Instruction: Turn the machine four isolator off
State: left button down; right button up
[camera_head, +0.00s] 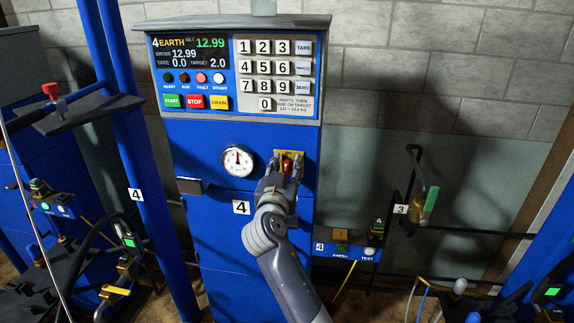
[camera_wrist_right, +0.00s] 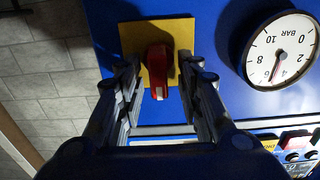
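Machine four is the blue cabinet (camera_head: 220,145) with a "4" label (camera_head: 241,207). Its isolator is a red rotary handle (camera_head: 287,163) on a yellow plate (camera_head: 278,153), right of the pressure gauge (camera_head: 238,160). In the right wrist view the red handle (camera_wrist_right: 158,68) stands out from the yellow plate (camera_wrist_right: 181,30). My right gripper (camera_head: 285,168) is at the isolator with its fingers open. In the wrist view the fingers (camera_wrist_right: 158,80) stand on either side of the handle, with gaps showing between them and it. My left gripper is not in view.
The display (camera_head: 188,62) and keypad (camera_head: 274,72) are above the isolator. A small "4" box with hardness and test controls (camera_head: 345,248) sits lower right. A blue post (camera_head: 150,200) stands left. Another machine (camera_head: 30,160) is at the far left.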

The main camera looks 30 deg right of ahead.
jog(key=shift+s+a, duration=0.1)
jog(key=c, duration=0.4)
grip_shut()
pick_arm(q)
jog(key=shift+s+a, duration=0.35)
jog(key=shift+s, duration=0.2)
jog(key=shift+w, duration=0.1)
